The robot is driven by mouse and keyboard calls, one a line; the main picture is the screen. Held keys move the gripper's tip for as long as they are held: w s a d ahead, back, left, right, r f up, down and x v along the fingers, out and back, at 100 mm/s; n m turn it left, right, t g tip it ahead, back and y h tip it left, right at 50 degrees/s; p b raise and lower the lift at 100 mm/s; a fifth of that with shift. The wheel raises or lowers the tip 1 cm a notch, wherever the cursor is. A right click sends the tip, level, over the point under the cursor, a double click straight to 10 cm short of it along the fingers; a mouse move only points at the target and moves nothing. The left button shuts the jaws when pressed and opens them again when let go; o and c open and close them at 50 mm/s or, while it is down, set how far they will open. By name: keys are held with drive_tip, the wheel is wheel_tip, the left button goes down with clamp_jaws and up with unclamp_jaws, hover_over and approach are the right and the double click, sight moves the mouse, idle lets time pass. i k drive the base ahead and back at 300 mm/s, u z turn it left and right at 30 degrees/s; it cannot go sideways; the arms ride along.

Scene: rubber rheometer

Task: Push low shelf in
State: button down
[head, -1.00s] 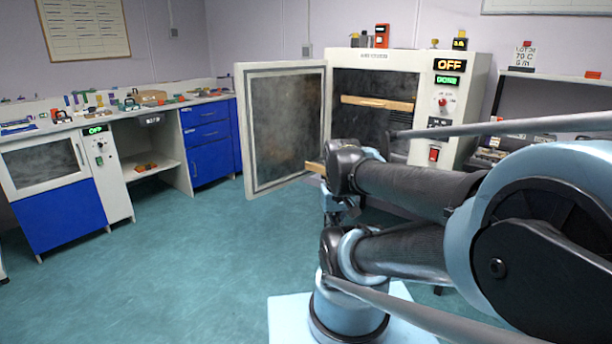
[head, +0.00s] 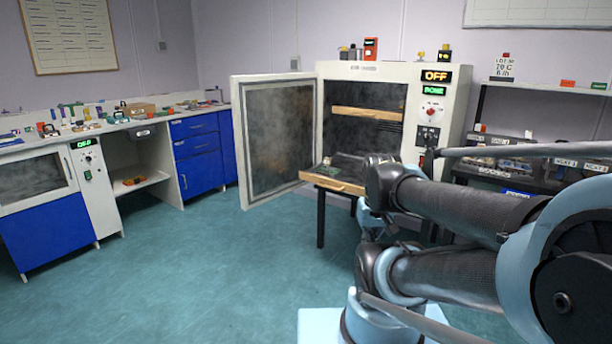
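The low shelf (head: 333,184) has a light wooden front edge and sticks out of the lower part of the open oven (head: 447,95) in the head view. A second wooden-fronted shelf (head: 366,113) sits higher, inside the oven. My arm's wrist is in front of the low shelf's right end. My gripper is hidden behind the arm, so its contact with the shelf cannot be seen.
The oven door (head: 279,139) stands wide open on the left. A dark table leg (head: 321,218) shows under the oven. Blue cabinets (head: 196,160) and a bench line the left wall. A rack (head: 536,144) stands at right. The floor (head: 215,270) at left is clear.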

sight(351, 180)
drive_tip(key=z, duration=0.05)
drive_tip(key=i, duration=1)
drive_tip(key=u, duration=0.05)
